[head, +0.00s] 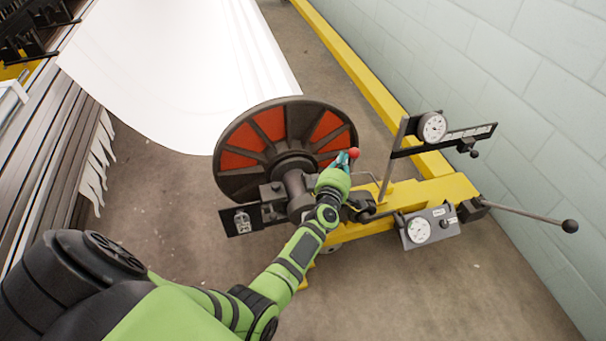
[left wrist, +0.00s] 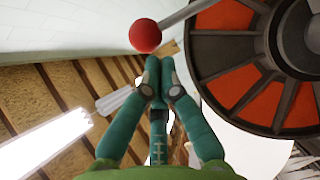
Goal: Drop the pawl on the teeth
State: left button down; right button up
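The red ball knob (head: 352,155) tops a lever beside the beam's hub. In the left wrist view the red knob (left wrist: 145,36) sits on a grey rod (left wrist: 186,13) running to the upper right. My left gripper (head: 342,162) is at the knob in the head view. In the left wrist view its teal fingertips (left wrist: 158,72) are together with nothing visible between them, just below the knob; I cannot tell whether they touch it. The pawl and the teeth are hidden or too small to make out near the dark hub (head: 294,192). My right gripper is not in view.
A large dark flanged wheel with red panels (head: 268,128) stands behind the gripper, with white sheet (head: 180,70) beyond. The yellow stand (head: 430,192) carries dial gauges (head: 433,127) and a long black-knobbed lever (head: 530,214). Floor at the lower right is clear.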

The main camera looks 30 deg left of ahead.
pick_arm(q)
jog(key=shift+w+d+r, duration=0.15)
jog(key=shift+w+d, duration=0.65)
jog(key=shift+w, duration=0.1)
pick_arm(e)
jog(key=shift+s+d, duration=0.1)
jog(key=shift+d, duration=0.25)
